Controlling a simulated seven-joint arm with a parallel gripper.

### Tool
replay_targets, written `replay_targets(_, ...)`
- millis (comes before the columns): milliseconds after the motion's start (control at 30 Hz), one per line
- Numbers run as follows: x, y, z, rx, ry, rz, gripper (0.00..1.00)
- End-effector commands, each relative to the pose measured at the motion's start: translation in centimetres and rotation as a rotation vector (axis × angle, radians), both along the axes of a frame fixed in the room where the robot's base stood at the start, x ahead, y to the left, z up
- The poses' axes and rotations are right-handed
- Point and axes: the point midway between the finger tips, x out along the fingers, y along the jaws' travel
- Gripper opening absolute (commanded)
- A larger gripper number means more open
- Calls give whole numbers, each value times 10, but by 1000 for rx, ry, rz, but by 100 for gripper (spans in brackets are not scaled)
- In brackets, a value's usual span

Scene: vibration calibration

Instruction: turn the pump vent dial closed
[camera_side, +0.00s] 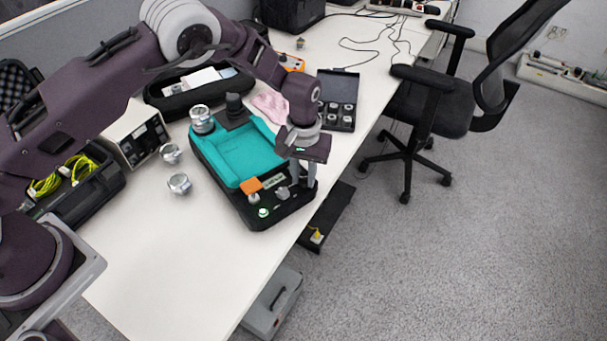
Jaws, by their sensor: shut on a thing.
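The pump unit is a black base (226,187) with a teal cushioned tray (232,158) on top. At its front end are an orange block (251,186) over a small silver knob, a grey knob (283,193) and a green-lit button (263,212). My gripper (302,184) points down at the front right corner of this base, just right of the grey knob. Its fingers are shut on what appears to be the vent dial, which they mostly hide. The dial's pointer and angle cannot be made out.
Silver cylindrical pieces (180,184) stand on the white table left of the base. A black case with small weights (337,103) lies behind my gripper. A pink cloth (270,106) and a grey meter box (137,132) are nearby. The front left of the table is clear.

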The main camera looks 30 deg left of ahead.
Motion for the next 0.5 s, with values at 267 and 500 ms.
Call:
replay_targets(267, 0, 0, 1, -1, 2, 117, 0)
replay_targets(500, 0, -1, 1, -1, 2, 155, 0)
